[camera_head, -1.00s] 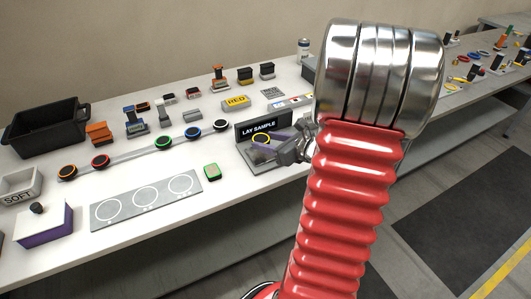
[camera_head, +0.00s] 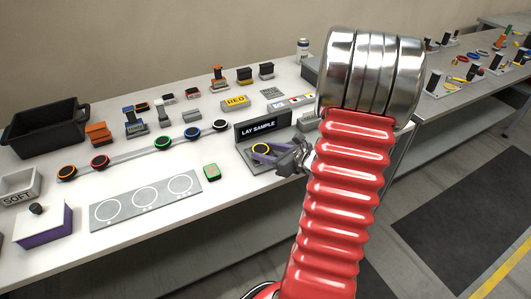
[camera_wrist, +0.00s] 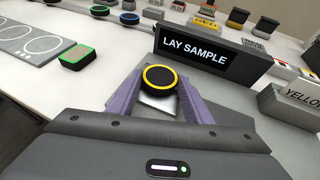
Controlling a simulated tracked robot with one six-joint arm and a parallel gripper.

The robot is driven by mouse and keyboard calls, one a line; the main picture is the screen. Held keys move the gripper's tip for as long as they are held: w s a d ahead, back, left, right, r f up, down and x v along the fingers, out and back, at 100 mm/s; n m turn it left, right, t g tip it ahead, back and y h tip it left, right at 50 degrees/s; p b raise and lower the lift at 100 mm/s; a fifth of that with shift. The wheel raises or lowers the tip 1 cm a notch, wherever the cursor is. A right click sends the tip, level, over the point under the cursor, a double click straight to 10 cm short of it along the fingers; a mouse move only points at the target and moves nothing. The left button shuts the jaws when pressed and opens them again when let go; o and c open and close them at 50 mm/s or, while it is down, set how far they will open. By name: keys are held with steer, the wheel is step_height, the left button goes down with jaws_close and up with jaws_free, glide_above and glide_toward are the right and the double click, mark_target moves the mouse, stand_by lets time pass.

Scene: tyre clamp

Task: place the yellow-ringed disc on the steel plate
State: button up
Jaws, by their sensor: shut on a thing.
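The yellow-ringed disc (camera_wrist: 160,79) is black with a yellow ring and sits between the two purple fingers of my gripper (camera_wrist: 160,88). The gripper is shut on it, one finger on each side. It also shows in the head view (camera_head: 262,149), in front of the LAY SAMPLE sign. The steel plate (camera_wrist: 159,106) shows as a bright patch just below the disc in the wrist view; the disc and fingers hide the rest. I cannot tell whether the disc touches the plate or is slightly above it.
The LAY SAMPLE sign (camera_head: 262,129) stands close behind the disc. A green-edged block (camera_head: 211,172) lies to the left, beside a grey plate with several white circles (camera_head: 146,201). A YELLOW-labelled block (camera_wrist: 293,104) stands to the right.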

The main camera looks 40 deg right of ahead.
steer(key=shift+s+f, duration=0.1)
steer(key=shift+f, duration=0.2)
steer(key=shift+s+a+f, duration=0.1)
steer(key=shift+f, duration=0.35)
steer(key=o, duration=1)
steer(key=shift+a+f, duration=0.1)
steer(key=shift+a, duration=0.05)
steer(key=shift+r, duration=0.6)
steer(key=v, duration=1)
steer(key=shift+d+r, duration=0.35)
steer(key=shift+r, duration=0.05)
steer(key=shift+v, duration=0.75)
